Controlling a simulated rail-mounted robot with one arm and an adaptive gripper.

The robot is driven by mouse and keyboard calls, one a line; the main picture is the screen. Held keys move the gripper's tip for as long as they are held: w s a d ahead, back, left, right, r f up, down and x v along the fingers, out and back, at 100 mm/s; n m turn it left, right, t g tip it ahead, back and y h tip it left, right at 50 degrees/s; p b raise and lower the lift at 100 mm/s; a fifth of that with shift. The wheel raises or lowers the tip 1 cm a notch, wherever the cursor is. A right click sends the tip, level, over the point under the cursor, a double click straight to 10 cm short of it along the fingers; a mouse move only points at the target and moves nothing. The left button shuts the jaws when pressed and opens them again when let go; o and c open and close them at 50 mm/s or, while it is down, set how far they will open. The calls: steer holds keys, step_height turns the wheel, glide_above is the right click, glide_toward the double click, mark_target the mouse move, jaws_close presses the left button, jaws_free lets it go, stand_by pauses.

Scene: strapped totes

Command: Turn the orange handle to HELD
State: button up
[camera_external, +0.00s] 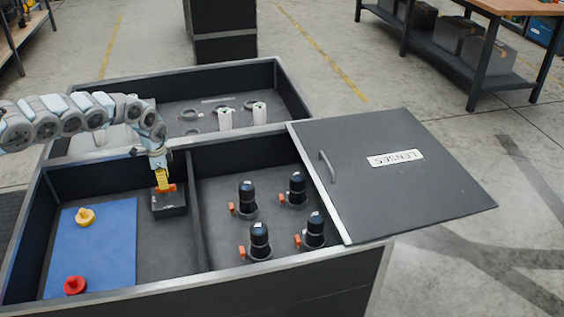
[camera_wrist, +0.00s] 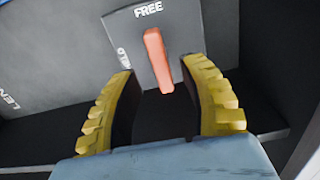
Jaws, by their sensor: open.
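The orange handle (camera_wrist: 158,60) sits on top of a dark block (camera_external: 170,205) in the tote's left half. In the wrist view the handle is a straight bar with one end toward the white word FREE (camera_wrist: 148,9). A second white marking (camera_wrist: 123,58) by the left finger is partly hidden and unreadable. My gripper (camera_external: 163,183) is over the block, pointing down at the handle. In the wrist view its yellow fingers (camera_wrist: 157,72) are open, one on each side of the handle, with gaps visible between them and it.
A blue mat (camera_external: 110,245) with a yellow knob (camera_external: 85,217) and a red knob (camera_external: 75,285) lies left of the block. A divider (camera_external: 200,200) stands right of it, with several black lenses (camera_external: 259,238) beyond. A lid marked LENSES (camera_external: 430,200) lies at the right.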

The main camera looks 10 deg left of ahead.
mark_target(167, 192)
steer(key=shift+f+b, duration=0.65)
steer(key=shift+f, duration=1.15)
jaws_close()
